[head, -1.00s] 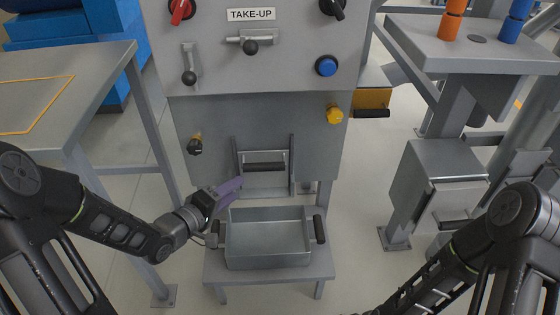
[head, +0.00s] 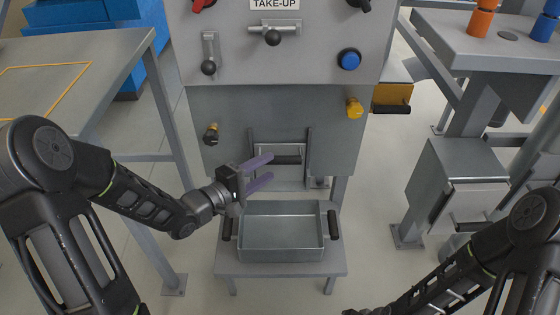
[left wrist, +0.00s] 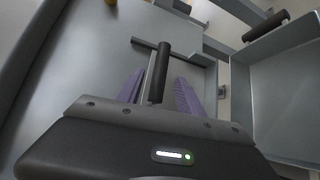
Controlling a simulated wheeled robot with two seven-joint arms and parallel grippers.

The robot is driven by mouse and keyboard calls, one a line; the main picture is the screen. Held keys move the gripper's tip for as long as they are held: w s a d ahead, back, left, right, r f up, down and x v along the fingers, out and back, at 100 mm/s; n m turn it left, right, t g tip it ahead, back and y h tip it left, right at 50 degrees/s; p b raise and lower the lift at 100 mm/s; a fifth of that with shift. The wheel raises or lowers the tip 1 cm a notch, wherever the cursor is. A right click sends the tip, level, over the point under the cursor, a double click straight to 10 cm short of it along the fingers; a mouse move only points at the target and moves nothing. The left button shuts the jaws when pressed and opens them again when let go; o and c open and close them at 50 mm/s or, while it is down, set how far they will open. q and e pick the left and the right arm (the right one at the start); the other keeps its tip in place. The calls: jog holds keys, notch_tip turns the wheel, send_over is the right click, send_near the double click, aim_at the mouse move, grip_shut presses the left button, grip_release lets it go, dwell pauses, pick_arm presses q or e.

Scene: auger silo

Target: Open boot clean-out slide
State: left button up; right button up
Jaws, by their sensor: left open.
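The boot clean-out slide is a grey plate (head: 290,176) in a frame low on the grey cabinet front, with a black bar handle (head: 287,160) across it. It looks closed. My left gripper (head: 271,168), with purple fingers, is open just in front of the slide, at the left part of the handle. In the left wrist view the handle (left wrist: 161,66) lies between the two open fingers (left wrist: 157,92), with no clear contact. My right arm shows at the lower right, but its gripper fingers are out of view.
An open grey tray (head: 281,254) with black side handles stands on a low stand (head: 232,268) just below the slide. A black-knobbed latch (head: 211,135) and a yellow knob (head: 354,107) sit above it. A grey table (head: 105,62) stands at left, a grey box (head: 452,168) at right.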

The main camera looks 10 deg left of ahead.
aim_at(275, 163)
pick_arm(q)
jog(key=b+x, duration=0.1)
jog(key=x, duration=0.4)
jog(key=shift+w+d+f+b, duration=0.1)
jog(key=shift+w+d+b, duration=0.15)
jog(key=shift+w+b, duration=0.05)
jog(key=shift+c, duration=0.4)
grip_shut()
dwell(0.7)
